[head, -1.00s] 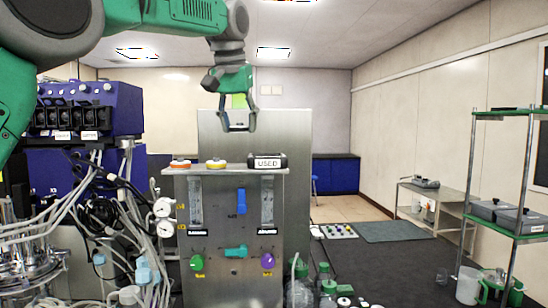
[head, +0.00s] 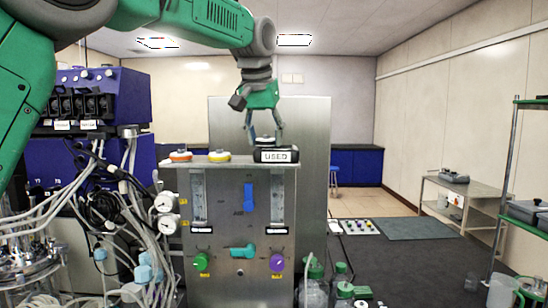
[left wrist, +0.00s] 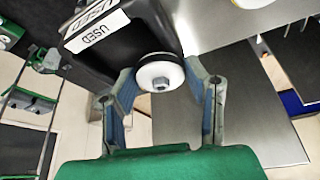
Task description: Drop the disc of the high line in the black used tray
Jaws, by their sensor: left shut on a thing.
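The black used tray (head: 296,157), with a white USED label, sits on the right end of the steel panel's top ledge. It also shows in the left wrist view (left wrist: 118,55). My left gripper (head: 264,139) points down over the tray and is shut on a white disc with a dark rim and a metal centre (left wrist: 160,76). The disc is between the fingertips at the tray's opening; I cannot tell whether it touches the tray. An orange-and-white disc (head: 181,156) and a yellow-and-white disc (head: 220,156) sit on the ledge to the left. My right gripper is not in view.
The steel panel (head: 225,215) carries flow tubes and green, teal and purple knobs. A tall steel plate rises behind the tray. Gauges (head: 166,202) and tangled tubing stand at the left. Bottles stand at the lower right of the panel.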

